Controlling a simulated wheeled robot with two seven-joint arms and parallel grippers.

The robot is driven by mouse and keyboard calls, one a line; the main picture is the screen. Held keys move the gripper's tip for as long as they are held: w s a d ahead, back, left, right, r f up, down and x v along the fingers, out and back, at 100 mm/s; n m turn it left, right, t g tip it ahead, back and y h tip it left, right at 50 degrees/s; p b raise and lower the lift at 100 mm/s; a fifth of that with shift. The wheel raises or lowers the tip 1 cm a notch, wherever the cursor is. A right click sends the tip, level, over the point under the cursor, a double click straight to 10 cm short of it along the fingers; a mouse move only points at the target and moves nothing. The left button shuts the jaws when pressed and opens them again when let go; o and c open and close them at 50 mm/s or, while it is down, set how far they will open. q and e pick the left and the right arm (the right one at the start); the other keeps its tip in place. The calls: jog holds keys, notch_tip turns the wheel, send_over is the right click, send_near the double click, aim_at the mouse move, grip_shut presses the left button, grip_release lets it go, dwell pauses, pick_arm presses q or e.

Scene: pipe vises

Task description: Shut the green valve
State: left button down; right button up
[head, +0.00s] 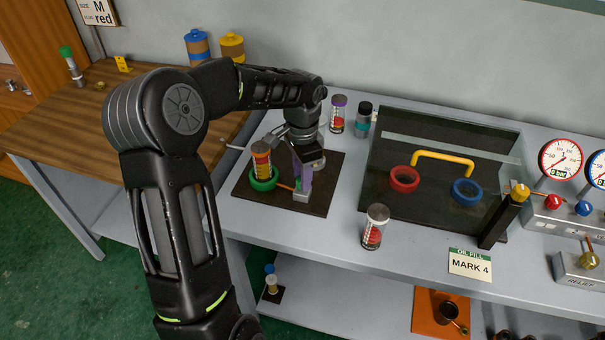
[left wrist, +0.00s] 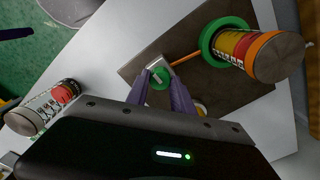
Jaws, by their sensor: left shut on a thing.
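The green valve (left wrist: 158,77) is a small green round part with a pale metal piece, between my left fingertips in the left wrist view. My left gripper (left wrist: 163,84), with purple fingers, is shut on it. In the head view the left gripper (head: 303,184) reaches down to a grey block (head: 301,196) on the dark brown plate (head: 325,165); the fingers hide the valve there. An orange rod (left wrist: 187,58) runs from the valve to a green ring (left wrist: 206,38) around a banded red and yellow cylinder (left wrist: 245,50). My right gripper is not in view.
A red-filled clear jar (head: 376,227) stands right of the plate. A dark panel (head: 440,140) with red (head: 404,179) and blue (head: 467,191) rings and a yellow pipe (head: 442,157) lies beyond. Two more jars (head: 338,114) (head: 363,120) stand behind the plate.

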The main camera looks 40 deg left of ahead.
pick_arm(q)
jog(key=shift+m, duration=0.3)
jog(key=c, duration=1.1)
grip_release()
jog(key=shift+r, duration=0.1)
notch_tip(320, 180, up, 8)
jog(key=shift+f+b, duration=0.15)
jog(key=shift+b, duration=0.35)
jog(key=shift+f, duration=0.1)
